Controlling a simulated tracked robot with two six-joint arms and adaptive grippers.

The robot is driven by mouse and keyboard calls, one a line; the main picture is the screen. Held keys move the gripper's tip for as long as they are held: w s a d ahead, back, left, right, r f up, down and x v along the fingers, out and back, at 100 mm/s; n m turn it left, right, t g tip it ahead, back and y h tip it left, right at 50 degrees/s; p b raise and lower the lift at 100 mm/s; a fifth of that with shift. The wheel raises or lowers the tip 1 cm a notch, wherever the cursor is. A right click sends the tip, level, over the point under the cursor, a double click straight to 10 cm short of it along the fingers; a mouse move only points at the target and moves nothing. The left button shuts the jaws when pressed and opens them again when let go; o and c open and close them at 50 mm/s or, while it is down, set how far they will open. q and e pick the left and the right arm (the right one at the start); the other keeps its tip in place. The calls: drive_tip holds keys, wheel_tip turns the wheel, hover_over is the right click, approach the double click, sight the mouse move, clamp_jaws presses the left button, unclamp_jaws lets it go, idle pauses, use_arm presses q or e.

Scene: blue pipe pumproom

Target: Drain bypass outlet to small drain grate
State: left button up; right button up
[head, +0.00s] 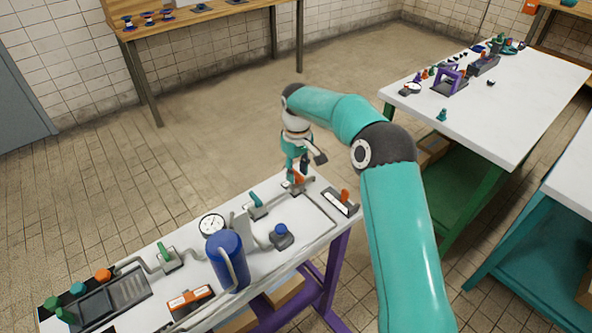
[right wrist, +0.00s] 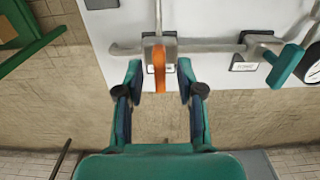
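My right gripper (head: 299,167) hangs over the far end of the white workbench (head: 185,253), beside a valve with an orange lever (head: 297,177). In the right wrist view the gripper (right wrist: 159,72) is open, with the orange lever (right wrist: 159,69) between its fingertips and a visible gap on each side. The lever sits on a grey pipe fitting. A dark tray with a ribbed grey section (head: 128,288) lies at the near left end of the bench; I cannot tell whether it is the small drain grate. No bypass outlet label is readable. My left gripper is not in view.
Another orange-topped piece (head: 345,195) is near the right edge. Open floor lies behind the bench.

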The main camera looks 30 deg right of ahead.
clamp_jaws()
drive_tip(key=shift+n, duration=0.5)
drive_tip(key=shift+r+n+p, duration=0.1)
drive_tip(key=shift+n+p, duration=0.65)
drive_tip(key=shift+n, duration=0.15)
drive_tip(key=n+p, duration=0.1)
drive_tip(key=n, duration=0.2)
drive_tip(key=shift+n, duration=0.3)
drive_tip(key=n+p, duration=0.2)
drive_tip(key=n, duration=0.9)
drive_tip(key=shift+w+n+p, duration=0.1)
drive_tip(key=shift+n+p, duration=0.3)
